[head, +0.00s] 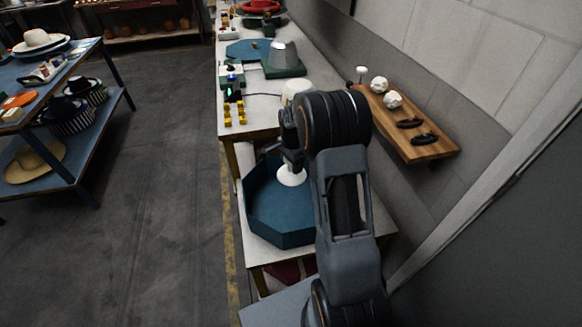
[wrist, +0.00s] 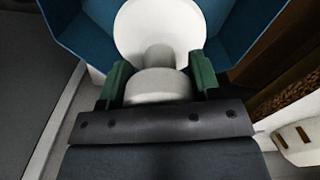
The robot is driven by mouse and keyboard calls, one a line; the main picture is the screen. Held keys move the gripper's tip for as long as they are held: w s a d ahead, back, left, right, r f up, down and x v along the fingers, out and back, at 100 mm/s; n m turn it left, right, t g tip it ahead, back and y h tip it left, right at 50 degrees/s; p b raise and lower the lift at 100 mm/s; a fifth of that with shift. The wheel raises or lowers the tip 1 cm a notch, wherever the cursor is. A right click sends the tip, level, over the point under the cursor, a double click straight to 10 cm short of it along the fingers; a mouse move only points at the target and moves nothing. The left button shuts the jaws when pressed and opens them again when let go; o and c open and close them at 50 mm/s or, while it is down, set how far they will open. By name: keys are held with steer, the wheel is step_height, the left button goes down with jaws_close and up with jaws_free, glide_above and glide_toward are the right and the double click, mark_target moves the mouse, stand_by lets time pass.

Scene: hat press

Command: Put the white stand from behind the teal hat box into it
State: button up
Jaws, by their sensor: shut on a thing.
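The teal hat box (head: 285,236) is an open, many-sided box on a low pale table. Its walls also show at the top of the wrist view (wrist: 75,28). My gripper (head: 289,160) reaches down over the box. The white stand (head: 292,178) hangs below it, its round disc within the box's outline; I cannot tell whether it touches the floor. In the wrist view the stand (wrist: 158,28) shows a wide disc, a short neck and a rounded near part. My gripper's green fingers (wrist: 160,80) are shut on that near part. My arm hides the box's right side.
A pale bench (head: 262,125) behind the box holds a white dome (head: 294,88), yellow blocks (head: 234,113) and a grey cone (head: 284,54). A wooden shelf (head: 420,148) with small items is on the right wall. Open floor (head: 150,200) lies left.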

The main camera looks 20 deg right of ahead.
steer(key=shift+f+b, duration=6.25)
steer(key=shift+f, duration=3.05)
steer(key=shift+f, duration=0.45)
steer(key=o, duration=1)
steer(key=shift+r, duration=0.1)
step_height(320, 180, up, 14)
steer(key=shift+f+p, duration=0.15)
steer(key=shift+p, duration=0.4)
